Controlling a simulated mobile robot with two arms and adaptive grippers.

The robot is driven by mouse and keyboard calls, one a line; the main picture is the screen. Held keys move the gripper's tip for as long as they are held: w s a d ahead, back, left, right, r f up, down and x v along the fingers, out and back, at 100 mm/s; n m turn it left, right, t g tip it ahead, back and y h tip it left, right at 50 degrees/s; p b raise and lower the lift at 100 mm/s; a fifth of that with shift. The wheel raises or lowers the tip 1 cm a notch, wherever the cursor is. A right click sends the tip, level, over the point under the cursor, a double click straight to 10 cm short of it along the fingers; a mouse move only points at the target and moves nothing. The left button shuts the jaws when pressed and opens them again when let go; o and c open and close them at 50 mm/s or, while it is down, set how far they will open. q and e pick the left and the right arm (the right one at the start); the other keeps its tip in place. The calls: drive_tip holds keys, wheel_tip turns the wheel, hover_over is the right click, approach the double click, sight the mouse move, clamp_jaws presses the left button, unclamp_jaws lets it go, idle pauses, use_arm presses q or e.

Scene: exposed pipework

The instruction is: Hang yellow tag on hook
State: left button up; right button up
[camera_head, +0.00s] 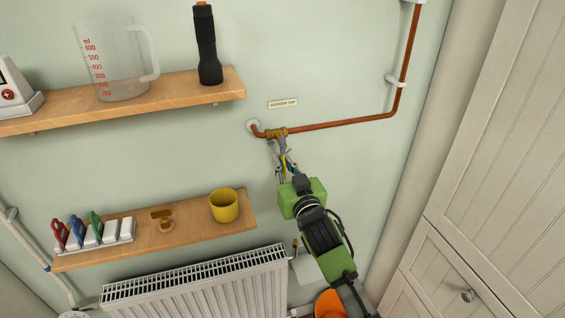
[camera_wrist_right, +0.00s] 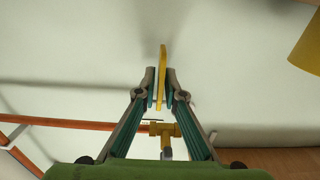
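The yellow tag (camera_wrist_right: 162,78) shows edge-on as a thin strip between the fingertips of my right gripper (camera_wrist_right: 161,88) in the wrist view. The fingers are drawn close together on either side of it, and the tag sticks out past their tips. In the head view my right gripper (camera_head: 283,163) is just below the brass tap (camera_head: 276,133) on the copper pipe, and the tag is mostly hidden there. The tap also shows behind the fingers in the wrist view (camera_wrist_right: 164,130). I cannot make out a separate hook. My left gripper is not in view.
The lower shelf (camera_head: 190,225) holds a yellow cup (camera_head: 224,206), a brass piece (camera_head: 161,219) and a white rack (camera_head: 100,240) with red, blue and green tags. A radiator (camera_head: 205,285) is below. An upper shelf (camera_head: 165,99) holds a jug (camera_head: 115,65) and torch (camera_head: 207,45).

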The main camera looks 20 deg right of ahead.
drive_tip(key=shift+o, duration=0.8)
drive_tip(key=shift+s, duration=0.15)
drive_tip(key=s, duration=1.2)
wheel_tip(320, 180, down, 20)
drive_tip(key=g+b, duration=0.1)
drive_tip(key=g, duration=0.3)
drive_tip(key=s+f+n+g+b, duration=0.1)
drive_tip(key=s+f+g, duration=0.1)
drive_tip(key=s+f, duration=0.65)
drive_tip(key=s+f+g, duration=0.2)
drive_tip(key=s+f, duration=0.1)
drive_tip(key=f, duration=1.1)
drive_tip(key=s+f+n+g+b, duration=0.1)
drive_tip(key=s+f+g, duration=0.2)
drive_tip(key=s+f, duration=0.55)
drive_tip(key=s+d+f+g, duration=0.1)
drive_tip(key=s+f+g, duration=0.1)
drive_tip(key=s+f, duration=0.4)
drive_tip(key=s+d+f+g+b, duration=0.1)
drive_tip(key=s+d+f+g, duration=0.1)
drive_tip(key=s+f, duration=0.5)
drive_tip(key=s+d+f+g, duration=0.2)
drive_tip(key=s+f, duration=0.4)
drive_tip(key=s, duration=0.9)
drive_tip(key=shift+d+f+h+b, duration=0.15)
drive_tip(key=shift+h+b, duration=0.15)
